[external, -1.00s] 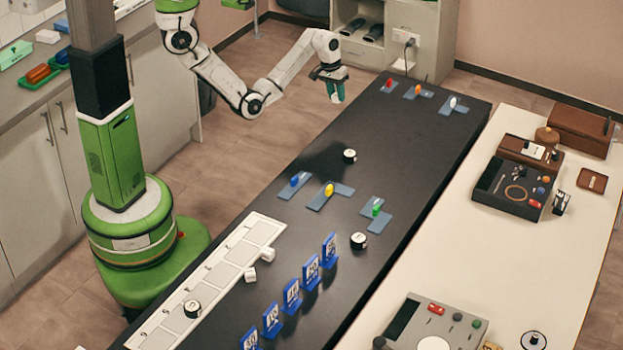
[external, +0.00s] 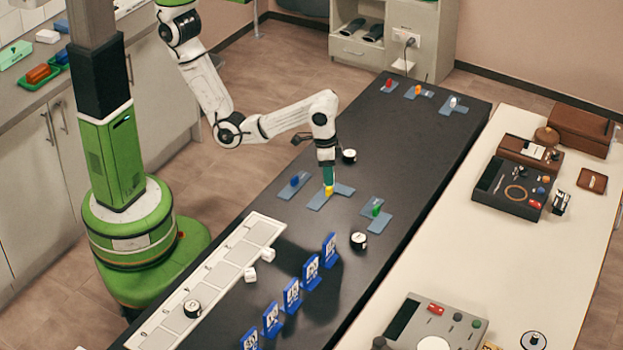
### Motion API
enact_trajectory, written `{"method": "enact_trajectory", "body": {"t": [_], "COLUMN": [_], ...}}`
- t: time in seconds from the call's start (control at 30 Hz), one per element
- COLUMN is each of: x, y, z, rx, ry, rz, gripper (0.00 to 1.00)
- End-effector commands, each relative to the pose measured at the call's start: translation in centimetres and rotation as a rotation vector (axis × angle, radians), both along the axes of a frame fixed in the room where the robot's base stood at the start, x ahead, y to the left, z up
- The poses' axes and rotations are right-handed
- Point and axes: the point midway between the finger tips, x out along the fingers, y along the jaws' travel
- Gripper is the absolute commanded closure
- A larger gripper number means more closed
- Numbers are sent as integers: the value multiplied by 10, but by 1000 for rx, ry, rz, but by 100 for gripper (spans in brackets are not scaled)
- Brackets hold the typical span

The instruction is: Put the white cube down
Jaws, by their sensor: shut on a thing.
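The fingers hide the upper part of the yellow piece. I cannot tell whether it still touches the base.
A base with a blue piece (external: 294,181) is left of my gripper, one with a green piece (external: 377,207) is right. Blue upright cards (external: 311,272) stand in front. The table's far part is mostly clear.

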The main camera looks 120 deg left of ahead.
Motion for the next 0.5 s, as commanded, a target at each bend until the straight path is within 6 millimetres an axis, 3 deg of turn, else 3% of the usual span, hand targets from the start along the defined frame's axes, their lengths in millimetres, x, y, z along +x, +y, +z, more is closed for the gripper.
{"method": "enact_trajectory", "body": {"t": [0.03,0.27,0.5], "x": [-1,-21,-69], "y": [-29,-141,-250], "z": [1,2,2], "rx": [3,21,39], "ry": [2,8,11], "rz": [-60,-292,-538], "gripper": [98,98,98]}}
